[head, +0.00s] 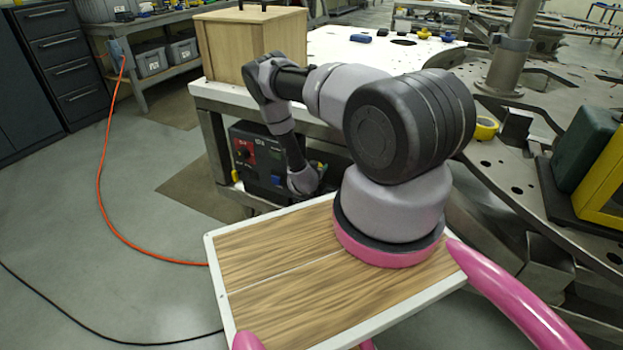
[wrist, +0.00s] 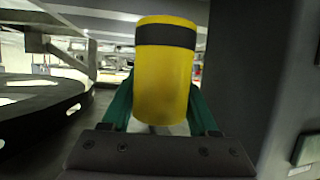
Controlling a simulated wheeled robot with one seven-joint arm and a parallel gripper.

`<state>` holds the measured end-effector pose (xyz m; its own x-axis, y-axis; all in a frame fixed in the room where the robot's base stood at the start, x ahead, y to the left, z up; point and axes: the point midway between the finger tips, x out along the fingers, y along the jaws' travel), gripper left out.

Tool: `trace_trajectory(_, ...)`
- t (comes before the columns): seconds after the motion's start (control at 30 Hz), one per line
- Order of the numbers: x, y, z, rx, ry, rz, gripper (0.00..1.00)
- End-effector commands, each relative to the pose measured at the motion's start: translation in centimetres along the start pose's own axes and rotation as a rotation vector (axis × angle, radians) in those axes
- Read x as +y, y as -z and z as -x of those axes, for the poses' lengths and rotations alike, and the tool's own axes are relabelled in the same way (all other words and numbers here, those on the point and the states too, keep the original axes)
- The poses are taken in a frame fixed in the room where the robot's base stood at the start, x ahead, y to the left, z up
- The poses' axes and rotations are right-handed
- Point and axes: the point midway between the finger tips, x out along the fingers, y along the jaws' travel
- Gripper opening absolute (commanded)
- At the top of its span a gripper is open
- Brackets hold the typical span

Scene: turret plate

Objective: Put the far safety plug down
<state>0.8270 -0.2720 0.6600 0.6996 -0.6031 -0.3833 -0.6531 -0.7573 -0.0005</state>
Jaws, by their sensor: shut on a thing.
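The safety plug (wrist: 165,75) is a yellow cylinder with a black band near its top. In the wrist view it stands upright in the picture between the green fingers of my gripper (wrist: 160,108), which is shut on it. In the head view my forearm reaches down beside a dark equipment box (head: 262,160) under the white-topped table. There my gripper and the plug are mostly hidden behind my wrist. A dark grey wall stands close on the right in the wrist view. I cannot tell whether the plug's lower end touches anything.
A wooden crate (head: 250,42) stands on the white table (head: 330,45), with small blue and yellow items farther back. A large grey plate with holes (head: 510,165) lies at the right, bearing a yellow tape roll (head: 486,128). An orange cable (head: 103,190) crosses the open floor at the left.

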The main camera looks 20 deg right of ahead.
Motion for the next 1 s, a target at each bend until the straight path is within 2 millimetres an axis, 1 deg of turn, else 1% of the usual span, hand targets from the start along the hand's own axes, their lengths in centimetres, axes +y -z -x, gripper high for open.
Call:
trace_trajectory(0.03,-1.2,0.2,-0.2,0.003,0.003,-0.003,0.0)
trace_trajectory(0.13,-3.0,0.3,-0.6,0.001,0.002,-0.004,0.0)
trace_trajectory(0.23,-2.6,-1.5,-1.2,-0.001,-0.001,0.001,0.0)
trace_trajectory(0.47,-2.6,-3.2,-1.9,0.0,0.0,0.001,0.0)
trace_trajectory(0.6,-2.6,-5.2,-2.7,0.0,0.0,0.001,0.0)
trace_trajectory(0.67,-2.6,-5.8,-3.0,0.001,0.0,0.0,0.0)
trace_trajectory(0.77,-3.1,-6.2,-3.3,0.001,0.001,-0.001,0.0)
trace_trajectory(1.0,-3.1,-6.2,-3.3,0.001,0.001,0.0,0.0)
